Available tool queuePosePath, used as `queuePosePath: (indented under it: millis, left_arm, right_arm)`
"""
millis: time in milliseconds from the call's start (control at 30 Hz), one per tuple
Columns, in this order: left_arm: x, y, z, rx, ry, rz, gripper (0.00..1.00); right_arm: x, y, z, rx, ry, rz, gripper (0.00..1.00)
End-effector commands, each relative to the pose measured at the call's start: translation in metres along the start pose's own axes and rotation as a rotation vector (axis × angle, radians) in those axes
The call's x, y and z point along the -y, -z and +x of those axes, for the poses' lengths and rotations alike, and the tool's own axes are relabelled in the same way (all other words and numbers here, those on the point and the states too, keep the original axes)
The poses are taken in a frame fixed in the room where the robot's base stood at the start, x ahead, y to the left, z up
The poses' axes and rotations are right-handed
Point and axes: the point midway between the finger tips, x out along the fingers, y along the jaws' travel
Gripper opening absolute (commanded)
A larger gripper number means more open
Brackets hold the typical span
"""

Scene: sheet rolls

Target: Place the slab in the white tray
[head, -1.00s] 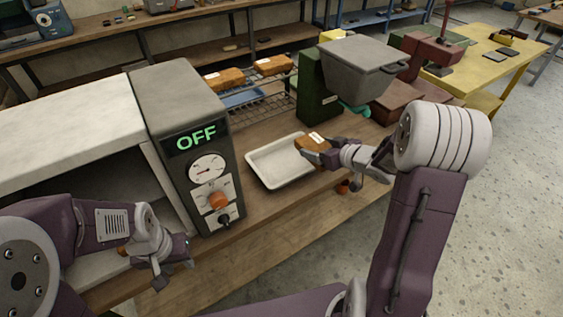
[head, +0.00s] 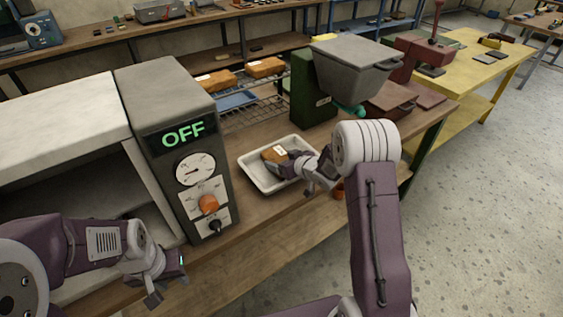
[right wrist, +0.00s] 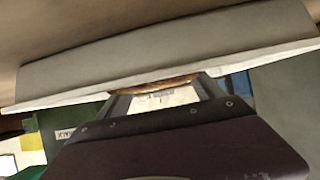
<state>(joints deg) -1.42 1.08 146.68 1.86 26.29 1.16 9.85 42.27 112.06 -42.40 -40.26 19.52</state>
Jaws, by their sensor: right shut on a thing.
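The slab (head: 273,154) is an orange-brown block with a pale label. My right gripper (head: 285,160) is shut on it and holds it over the inside of the white tray (head: 246,170). I cannot tell whether the slab touches the tray floor. In the right wrist view, the slab's brown edge (right wrist: 155,88) shows between the fingers, close to a broad pale surface, probably the tray. My left gripper (head: 168,279) is empty and open in front of the oven, away from the tray.
An oven with a control panel reading OFF (head: 183,133) stands left of the tray. Behind is a wire rack (head: 255,112) with two similar orange slabs (head: 265,68). A grey hopper on a green machine (head: 310,100) stands behind right of the tray.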

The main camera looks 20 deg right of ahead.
Motion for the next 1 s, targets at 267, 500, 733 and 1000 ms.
queuePosePath:
  millis: [267,500,733,1000]
  left_arm:
    - [0.0,0.0,0.001,0.0,0.0,0.0,0.36]
    - [0.0,0.0,0.002,0.0,0.0,0.0,0.36]
    - [0.0,0.0,0.001,0.0,0.0,0.0,0.36]
    - [0.0,0.001,-0.006,0.0,0.0,0.0,0.36]
  right_arm:
    - [-0.001,0.0,0.001,-0.005,-0.001,-0.002,0.14]
    - [0.0,-0.002,0.001,-0.002,0.0,-0.001,0.99]
    - [0.0,-0.001,0.001,-0.002,0.0,-0.001,0.99]
    - [-0.002,0.003,-0.039,-0.002,-0.003,0.001,0.99]
